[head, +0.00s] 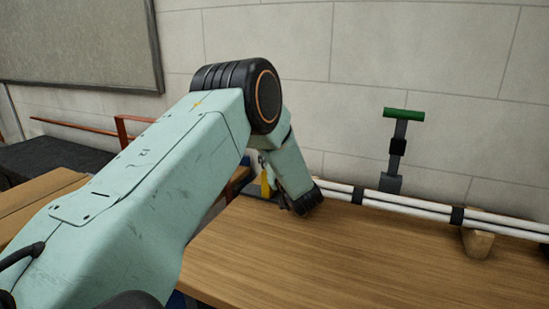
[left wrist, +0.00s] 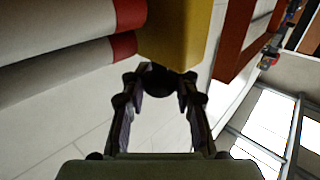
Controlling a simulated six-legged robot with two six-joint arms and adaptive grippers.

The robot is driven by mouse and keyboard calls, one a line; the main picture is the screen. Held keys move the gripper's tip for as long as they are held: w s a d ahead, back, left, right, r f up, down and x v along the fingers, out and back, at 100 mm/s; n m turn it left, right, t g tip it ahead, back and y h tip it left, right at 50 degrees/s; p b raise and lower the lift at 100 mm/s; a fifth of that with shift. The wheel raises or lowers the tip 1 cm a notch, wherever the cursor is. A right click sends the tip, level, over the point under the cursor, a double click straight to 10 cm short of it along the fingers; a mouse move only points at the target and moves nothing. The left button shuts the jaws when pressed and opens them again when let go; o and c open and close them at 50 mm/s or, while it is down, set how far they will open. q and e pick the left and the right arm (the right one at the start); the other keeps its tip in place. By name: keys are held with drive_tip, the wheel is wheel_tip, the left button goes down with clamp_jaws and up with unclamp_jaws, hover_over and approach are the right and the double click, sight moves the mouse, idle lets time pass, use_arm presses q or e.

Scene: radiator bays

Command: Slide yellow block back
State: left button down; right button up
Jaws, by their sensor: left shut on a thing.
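The yellow block (left wrist: 176,34) fills the upper middle of the left wrist view, with a dark round knob (left wrist: 161,79) at its near end. My left gripper (left wrist: 161,84) has its two fingers on either side of this knob and is shut on it. In the head view, part of the yellow block (head: 266,184) shows beside my left wrist, above the far edge of the table. My left fingers are mostly hidden there by the wrist. My right gripper is in neither view.
White pipes with black bands (head: 420,207) run along the wall behind the wooden table (head: 300,255). A green-handled lever (head: 403,113) stands above them. White pipes with red ends (left wrist: 60,65) and a red-brown bar (left wrist: 240,40) flank the block.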

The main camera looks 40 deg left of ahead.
use_arm(q)
drive_tip(key=s+a+p, duration=0.1)
drive_tip(key=s+a, duration=0.1)
drive_tip(key=a, duration=0.5)
drive_tip(key=shift+s+p, duration=0.2)
drive_tip(key=shift+p, duration=0.2)
drive_tip(key=shift+a+f, duration=0.1)
drive_tip(key=c, duration=1.5)
unclamp_jaws()
drive_tip(key=o, duration=0.4)
drive_tip(key=shift+s, duration=0.2)
drive_tip(key=shift+o, duration=0.2)
drive_tip(key=shift+w, duration=0.15)
